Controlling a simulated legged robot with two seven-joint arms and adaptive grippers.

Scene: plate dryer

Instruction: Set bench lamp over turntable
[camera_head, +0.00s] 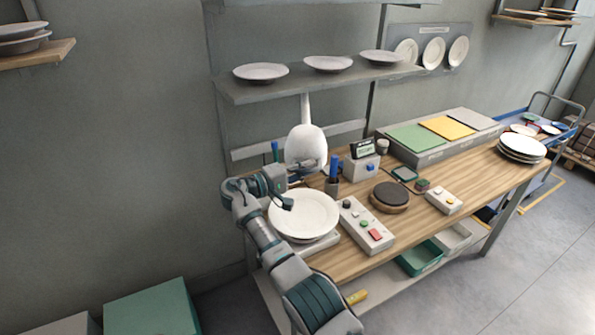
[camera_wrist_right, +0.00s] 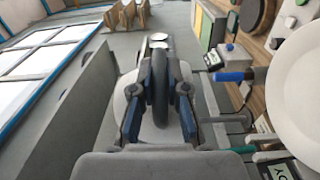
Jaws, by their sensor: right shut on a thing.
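The bench lamp has a white rounded shade (camera_head: 305,147) and a pale stem rising toward the shelf. My right gripper (camera_head: 302,174) is at the lower edge of the shade. In the right wrist view, its fingers (camera_wrist_right: 160,92) are shut on a dark grey upright part, with the white shade (camera_wrist_right: 122,98) behind. A white plate (camera_head: 303,213) rests on a pale base below the shade. My left gripper is not in view.
A control box with buttons (camera_head: 366,225) and a cup with a blue-handled tool (camera_head: 333,172) stand near the plate. A small display box (camera_head: 362,166) is behind. Stacked plates (camera_head: 522,147) are at the right end. A shelf of plates (camera_head: 327,80) hangs above.

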